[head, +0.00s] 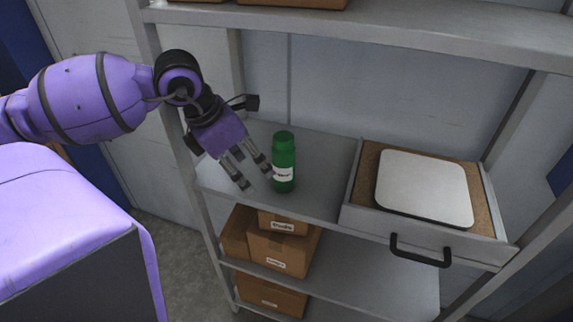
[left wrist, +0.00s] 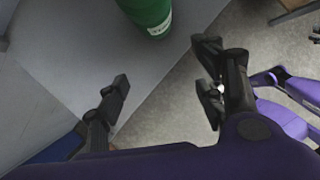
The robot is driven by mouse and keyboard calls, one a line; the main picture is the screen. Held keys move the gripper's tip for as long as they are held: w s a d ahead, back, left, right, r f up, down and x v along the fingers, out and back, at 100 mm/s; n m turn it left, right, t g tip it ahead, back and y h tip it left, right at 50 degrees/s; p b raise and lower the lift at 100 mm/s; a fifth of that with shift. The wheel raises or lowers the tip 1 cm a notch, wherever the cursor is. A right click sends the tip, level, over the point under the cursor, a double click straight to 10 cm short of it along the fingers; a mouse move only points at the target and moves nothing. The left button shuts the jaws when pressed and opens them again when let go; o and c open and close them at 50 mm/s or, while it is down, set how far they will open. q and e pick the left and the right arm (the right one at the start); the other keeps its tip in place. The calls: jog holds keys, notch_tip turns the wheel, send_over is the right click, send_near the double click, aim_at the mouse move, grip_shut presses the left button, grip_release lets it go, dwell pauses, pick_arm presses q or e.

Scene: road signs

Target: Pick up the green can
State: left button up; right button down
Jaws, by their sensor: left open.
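The green can (head: 284,156) stands upright on the grey middle shelf (head: 325,171). It is a green cylinder with a narrower top and a white label. My left gripper (head: 257,176) is open and empty, just left of the can, with its fingers angled down towards the shelf. In the left wrist view the can's lower part (left wrist: 147,12) shows at the top edge, beyond the open fingers (left wrist: 165,88); its upper part is cut off. My right gripper does not show.
A grey drawer (head: 420,238) with a black handle stands right of the can, holding a pale rounded plate (head: 424,188). Cardboard boxes (head: 281,248) sit on lower shelves. An upper shelf (head: 370,32) runs overhead. A shelf post (head: 180,150) stands beside my left arm.

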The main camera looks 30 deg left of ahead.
aim_at(273, 152)
pick_arm(q)
jog(key=w+d, duration=0.1)
jog(key=w, duration=0.1)
jog(key=w+d+b, duration=0.1)
jog(key=w, duration=0.1)
jog(key=w+d+b, duration=0.1)
jog(key=w, duration=0.1)
jog(key=shift+w, duration=0.15)
jog(key=shift+w+d+b, duration=0.15)
jog(key=shift+w+b, duration=0.15)
jog(key=shift+b, duration=0.05)
jog(key=x, duration=0.5)
jog(key=c, duration=1.1)
grip_shut()
